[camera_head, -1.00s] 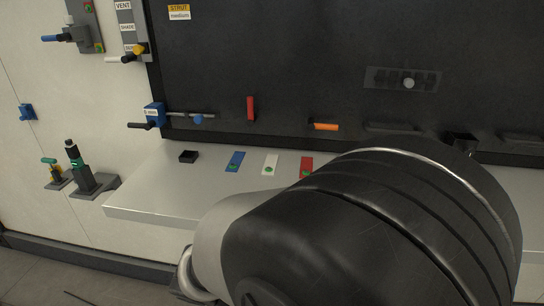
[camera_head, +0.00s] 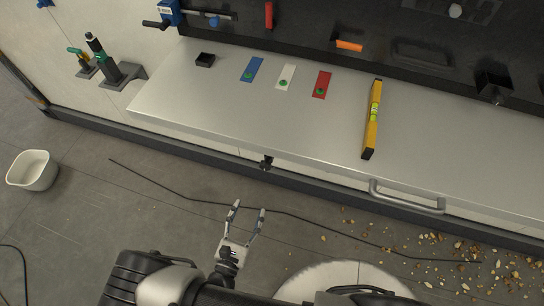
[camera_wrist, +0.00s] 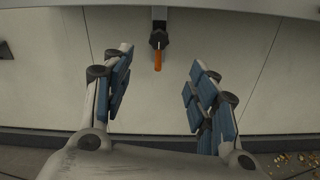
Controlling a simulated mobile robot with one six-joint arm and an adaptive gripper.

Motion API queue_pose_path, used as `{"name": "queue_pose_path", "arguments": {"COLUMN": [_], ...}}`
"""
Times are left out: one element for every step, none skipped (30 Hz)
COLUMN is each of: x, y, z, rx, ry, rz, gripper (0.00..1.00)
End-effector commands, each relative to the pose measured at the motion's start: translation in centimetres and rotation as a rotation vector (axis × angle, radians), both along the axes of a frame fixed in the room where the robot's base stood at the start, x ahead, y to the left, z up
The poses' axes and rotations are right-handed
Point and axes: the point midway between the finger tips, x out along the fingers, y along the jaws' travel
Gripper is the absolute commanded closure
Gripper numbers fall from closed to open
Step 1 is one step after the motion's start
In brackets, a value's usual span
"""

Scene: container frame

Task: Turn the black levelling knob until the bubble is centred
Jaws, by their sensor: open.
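A black knob (camera_head: 266,162) sits under the front edge of the bench. In the wrist view the black knob (camera_wrist: 158,38) hangs from a bracket, with an orange bar pointing down below it. A yellow spirit level (camera_head: 370,135) with a green vial (camera_head: 375,108) lies on the bench to the right; the bubble's position is too small to tell. My gripper (camera_head: 249,208) is open and empty, in front of the bench. In the wrist view my gripper (camera_wrist: 160,78) has its fingers spread either side of the line to the knob, apart from it.
The bench top (camera_head: 210,105) carries blue (camera_head: 252,69), white (camera_head: 286,77) and red (camera_head: 321,85) plates and a small black box (camera_head: 205,60). A drawer handle (camera_head: 407,197) juts out at the right. A cable (camera_head: 160,189), scattered chips (camera_head: 460,257) and a white bin (camera_head: 33,170) are on the floor.

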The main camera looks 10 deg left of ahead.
Motion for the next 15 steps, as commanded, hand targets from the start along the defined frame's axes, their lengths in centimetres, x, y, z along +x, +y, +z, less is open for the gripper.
{"name": "queue_pose_path", "arguments": {"x": [0.2,0.4,0.8,1.2,1.6,2.3,2.9,3.5,4.4,5.1,5.7,6.6,7.3,7.9,8.8], "y": [0.0,0.0,-0.1,-0.1,-0.2,-0.3,-0.4,-0.4,-0.5,-0.5,-0.6,-0.7,-0.8,-0.8,-0.9], "z": [-0.1,-0.1,-0.1,-0.1,-0.1,-0.1,-0.1,-0.1,-0.1,0.0,0.0,-0.1,-0.1,0.0,0.0], "rx": [-0.003,-0.003,-0.003,-0.002,-0.002,-0.002,-0.002,-0.001,-0.001,-0.001,-0.001,-0.001,-0.001,-0.001,-0.001], "ry": [-0.001,-0.001,-0.001,-0.001,0.0,0.0,0.0,0.0,0.0,0.0,0.0,0.001,0.0,0.0,0.0], "rz": [0.007,0.007,0.005,0.004,0.002,0.0,-0.001,-0.002,-0.003,-0.003,-0.003,-0.003,-0.004,-0.004,-0.003], "gripper": [0.47,0.47,0.47,0.47,0.47,0.47,0.47,0.47,0.47,0.47,0.47,0.47,0.47,0.47,0.47]}}
